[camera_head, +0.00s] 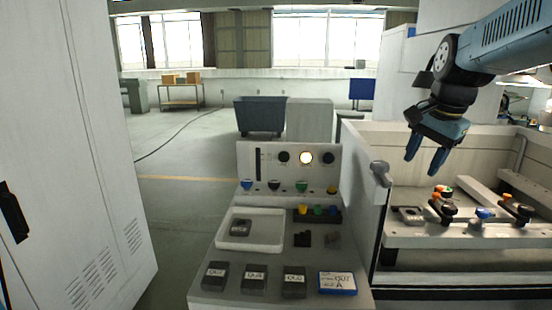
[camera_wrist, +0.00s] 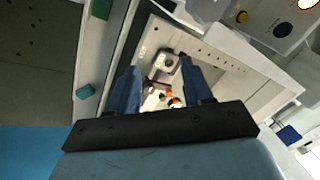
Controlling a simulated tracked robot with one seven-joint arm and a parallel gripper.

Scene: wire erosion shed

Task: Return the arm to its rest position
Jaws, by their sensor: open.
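My gripper (camera_head: 425,160) hangs from my blue arm at the upper right of the head view, fingers pointing down. Its two blue fingers are apart with nothing between them. It is above the open machine tank (camera_head: 450,242), clear of the parts inside. In the wrist view my gripper (camera_wrist: 155,82) shows its two spread fingers, with the tank interior and an orange-topped clamp beyond them.
In the tank are clamps with orange knobs (camera_head: 442,190) and a grey block (camera_head: 410,214). Left of it, a bench holds a white tray (camera_head: 265,245), dark labelled blocks (camera_head: 254,279) and a control panel. A white cabinet (camera_head: 80,130) stands at left.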

